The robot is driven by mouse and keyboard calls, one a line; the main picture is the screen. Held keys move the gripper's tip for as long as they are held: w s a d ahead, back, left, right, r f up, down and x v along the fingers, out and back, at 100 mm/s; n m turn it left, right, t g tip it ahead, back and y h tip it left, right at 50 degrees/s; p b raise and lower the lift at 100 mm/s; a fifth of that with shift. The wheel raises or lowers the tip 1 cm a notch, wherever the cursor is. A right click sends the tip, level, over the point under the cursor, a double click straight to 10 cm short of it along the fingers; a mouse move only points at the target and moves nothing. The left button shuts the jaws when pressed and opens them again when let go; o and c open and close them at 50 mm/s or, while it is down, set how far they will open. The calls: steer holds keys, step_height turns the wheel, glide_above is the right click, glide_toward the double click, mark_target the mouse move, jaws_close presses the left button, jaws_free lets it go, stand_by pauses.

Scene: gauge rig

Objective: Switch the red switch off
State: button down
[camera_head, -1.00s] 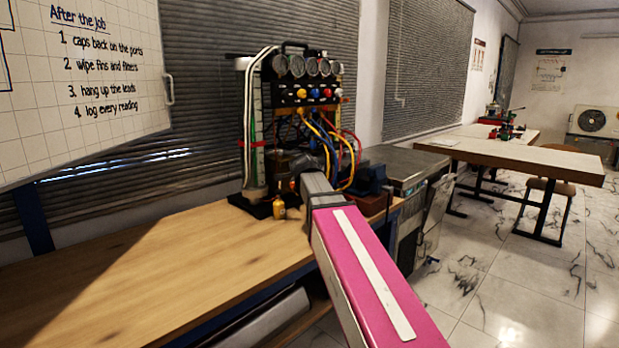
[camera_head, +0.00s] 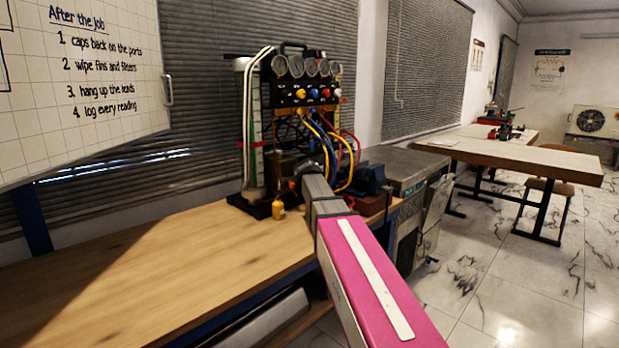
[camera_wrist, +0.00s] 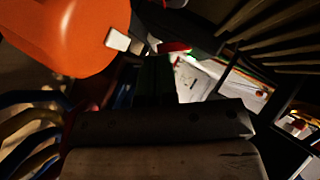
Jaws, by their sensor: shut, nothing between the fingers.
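A small red piece (camera_wrist: 174,47), possibly the red switch, shows near the top middle of the wrist view, beside a white tab. Its position, on or off, cannot be made out. In the head view I cannot pick out the switch; the lower part of the gauge rig (camera_head: 254,130) is partly behind my arm. My gripper (camera_head: 292,180) is at the rig's foot, small and dark against it. In the wrist view its dark front (camera_wrist: 155,85) points toward the red piece. It is shut and empty. Whether it touches anything cannot be told.
A large orange body (camera_wrist: 65,35) fills the wrist view's upper left, close by. Blue and yellow hoses (camera_wrist: 30,125) lie at left. The bench's left part is clear.

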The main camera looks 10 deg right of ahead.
steer(key=shift+w+a+f+m+t, duration=0.15)
steer(key=shift+w+f+m+t, duration=0.15)
steer(key=shift+f+t, duration=0.15)
steer(key=shift+r, duration=0.15)
steer(key=shift+r, duration=0.7)
steer(key=shift+s, duration=0.15)
